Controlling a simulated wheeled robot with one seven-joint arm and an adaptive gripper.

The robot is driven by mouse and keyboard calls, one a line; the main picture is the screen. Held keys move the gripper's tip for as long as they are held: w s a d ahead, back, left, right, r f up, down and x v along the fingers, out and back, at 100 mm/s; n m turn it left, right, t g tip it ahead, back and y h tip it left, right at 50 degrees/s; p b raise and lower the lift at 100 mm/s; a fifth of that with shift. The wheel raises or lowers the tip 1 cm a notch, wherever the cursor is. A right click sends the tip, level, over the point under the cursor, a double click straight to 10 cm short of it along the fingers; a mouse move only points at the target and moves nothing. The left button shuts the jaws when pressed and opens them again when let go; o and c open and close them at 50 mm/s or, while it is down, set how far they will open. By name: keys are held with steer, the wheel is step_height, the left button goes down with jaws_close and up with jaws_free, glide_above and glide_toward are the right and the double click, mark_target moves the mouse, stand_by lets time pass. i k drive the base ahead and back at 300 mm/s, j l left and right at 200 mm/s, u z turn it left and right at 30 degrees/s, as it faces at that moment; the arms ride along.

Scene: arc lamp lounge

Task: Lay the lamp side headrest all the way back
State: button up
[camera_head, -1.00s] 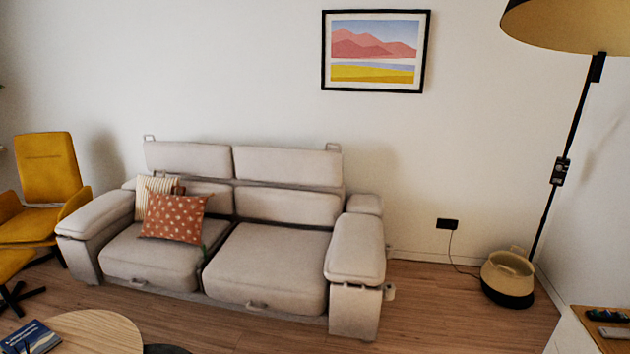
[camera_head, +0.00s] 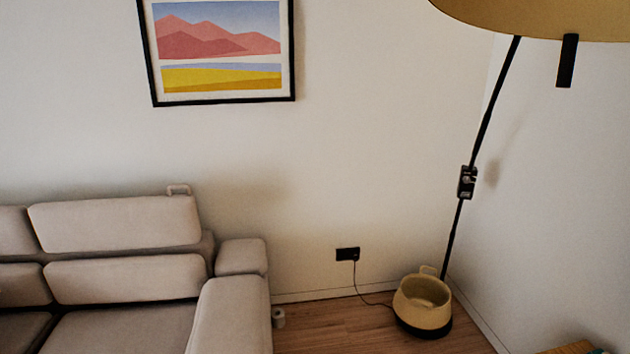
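The lamp side headrest (camera_head: 115,224) is the upper grey cushion at the right end of the sofa back. It stands upright above the lower back cushion (camera_head: 125,278). A small loop handle (camera_head: 179,189) sticks up at its top right corner. The other headrest (camera_head: 17,232) is cut off at the left edge and also stands upright. The arc lamp (camera_head: 481,128) stands to the right of the sofa, its gold shade (camera_head: 545,15) at the top right. My gripper is not in view.
The sofa's right armrest (camera_head: 232,318) lies in front of the headrest. A woven basket (camera_head: 423,303) sits at the lamp's foot. Bare wood floor (camera_head: 345,327) lies between sofa and basket. A wall socket (camera_head: 347,254) has a cord. A framed picture (camera_head: 222,101) hangs above.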

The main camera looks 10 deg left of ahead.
mark_target(94, 226)
steer(key=i+u, duration=0.15)
steer(key=i, duration=0.55)
steer(key=i+u, duration=0.15)
steer(key=i, duration=0.6)
steer(key=i+l+u, duration=0.15)
steer(key=i, duration=0.55)
